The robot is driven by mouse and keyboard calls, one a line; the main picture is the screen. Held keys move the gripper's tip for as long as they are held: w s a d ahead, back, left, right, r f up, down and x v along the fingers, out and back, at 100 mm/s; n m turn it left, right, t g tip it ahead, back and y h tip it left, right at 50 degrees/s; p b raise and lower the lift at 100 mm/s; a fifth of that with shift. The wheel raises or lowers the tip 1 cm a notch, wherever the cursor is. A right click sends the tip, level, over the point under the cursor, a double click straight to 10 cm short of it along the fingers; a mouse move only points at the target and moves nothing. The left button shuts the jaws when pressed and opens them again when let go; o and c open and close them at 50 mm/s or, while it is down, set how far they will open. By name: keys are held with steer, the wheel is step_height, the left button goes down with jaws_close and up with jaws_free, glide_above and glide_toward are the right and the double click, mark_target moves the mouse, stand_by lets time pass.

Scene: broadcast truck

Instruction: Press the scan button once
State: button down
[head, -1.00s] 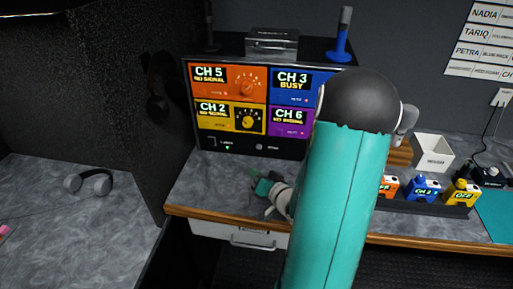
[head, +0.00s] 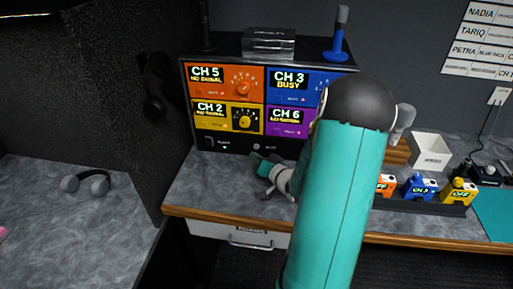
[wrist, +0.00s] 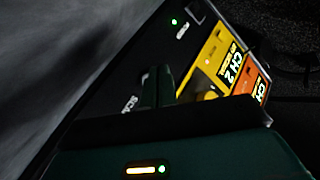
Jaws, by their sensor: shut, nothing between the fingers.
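The scan button (head: 256,147) is a small round grey knob on the black bottom strip of the rack unit, with a white label to its right. My gripper (head: 256,157) is just below and in front of it, its fingers close to the strip. In the wrist view my gripper (wrist: 158,84) shows two dark green fingers together, shut and empty, pointing at the strip beside the SCAN lettering. The fingers hide most or all of the button there. I cannot tell whether they touch it.
The rack (head: 210,144) carries orange, blue, yellow and purple channel panels above the strip. A green light (wrist: 174,22) glows beside the power switch. Coloured packs (head: 421,188) and a white bin (head: 430,150) sit right.

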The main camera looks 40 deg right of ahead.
steer(key=shift+w+d, duration=0.45)
steer(key=shift+d, duration=0.1)
stand_by(1.7)
steer(key=shift+w+d, duration=0.25)
steer(key=shift+d, duration=0.1)
steer(key=shift+w+d, duration=0.25)
steer(key=shift+d, duration=0.05)
stand_by(0.7)
steer(key=shift+s+a, duration=0.5)
steer(key=shift+a, duration=0.15)
steer(key=shift+s+a, duration=0.8)
steer(key=shift+a, duration=0.2)
steer(key=shift+s+a, duration=0.75)
steer(key=shift+a, duration=0.25)
